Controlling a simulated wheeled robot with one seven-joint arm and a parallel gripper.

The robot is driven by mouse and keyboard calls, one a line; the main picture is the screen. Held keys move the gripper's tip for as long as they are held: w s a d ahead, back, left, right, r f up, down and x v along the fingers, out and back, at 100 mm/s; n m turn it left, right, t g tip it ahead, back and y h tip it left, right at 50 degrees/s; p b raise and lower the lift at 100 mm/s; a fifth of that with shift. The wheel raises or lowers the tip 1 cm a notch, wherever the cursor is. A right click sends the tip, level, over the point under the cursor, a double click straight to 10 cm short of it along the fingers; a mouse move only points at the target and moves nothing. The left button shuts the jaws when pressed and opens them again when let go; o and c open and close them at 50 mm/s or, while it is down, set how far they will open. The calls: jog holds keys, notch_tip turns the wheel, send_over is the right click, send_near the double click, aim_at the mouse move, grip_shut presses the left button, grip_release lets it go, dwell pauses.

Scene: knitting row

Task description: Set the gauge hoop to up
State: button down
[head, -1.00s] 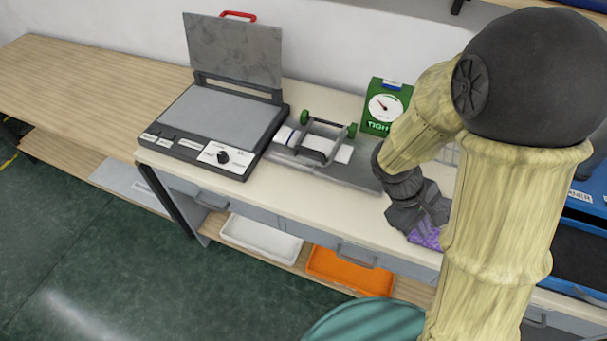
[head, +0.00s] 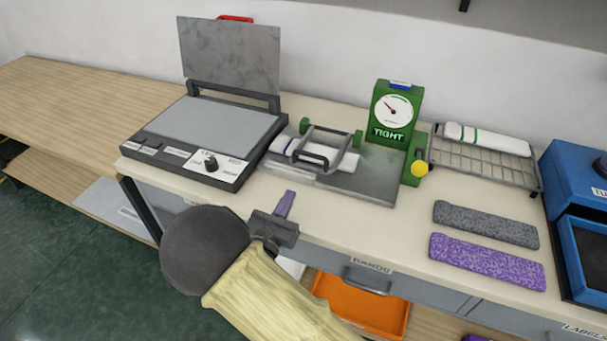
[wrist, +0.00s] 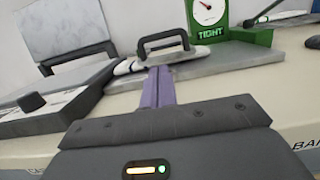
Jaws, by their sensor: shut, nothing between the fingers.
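The gauge hoop (head: 312,128) is a dark grey frame between green knobs on the grey gauge plate (head: 370,178). It lies low over a white roll (head: 318,150), its bar towards the front of the plate. It also shows in the wrist view (wrist: 165,38) just beyond my fingertips. The green dial box (head: 396,108) behind it reads TIGHT. My gripper (head: 287,196) has purple fingers, shut and empty, in front of the plate at the table's front edge. In the wrist view the fingers (wrist: 158,72) point at the hoop; I see no clear contact.
A press with its lid raised (head: 215,125) stands left of the gauge. To the right are a wire rack (head: 485,165) with a white roll, grey (head: 485,224) and purple (head: 485,262) knitted bands, and a blue machine (head: 585,190).

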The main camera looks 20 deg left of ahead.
jog(key=x, duration=1)
jog(key=shift+d+p, duration=0.1)
jog(key=shift+p, duration=0.3)
jog(key=shift+r, duration=0.1)
